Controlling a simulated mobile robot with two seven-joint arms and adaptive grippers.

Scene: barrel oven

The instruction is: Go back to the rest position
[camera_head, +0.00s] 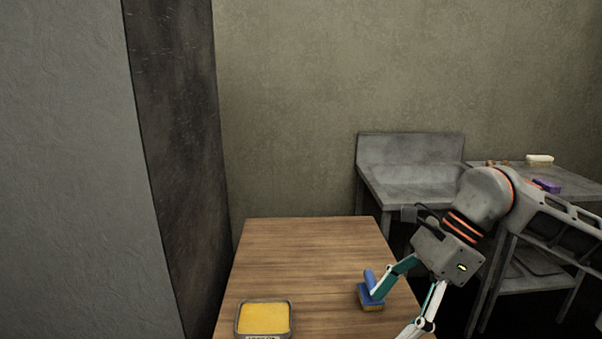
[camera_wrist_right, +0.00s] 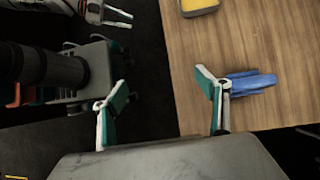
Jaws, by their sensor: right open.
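My right gripper (camera_head: 391,314) is open and low over the right side of the wooden table (camera_head: 300,245). In the head view, one finger overlaps a blue-handled sponge or scrubber (camera_head: 370,290) on the table. The right wrist view shows the spread fingers of my right gripper (camera_wrist_right: 160,80) with nothing between them. The blue scrubber (camera_wrist_right: 255,82) lies just outside one finger there; I cannot tell whether they touch. My left gripper (camera_wrist_right: 120,19) shows only at the top left of the wrist view, and its opening is unclear.
A tray with yellow contents (camera_head: 263,319) sits at the table's near edge. A grey metal sink unit (camera_head: 410,165) stands behind. A metal side table (camera_head: 580,185) at right holds a purple item (camera_head: 546,186) and a pale block (camera_head: 539,160). The table's far half is clear.

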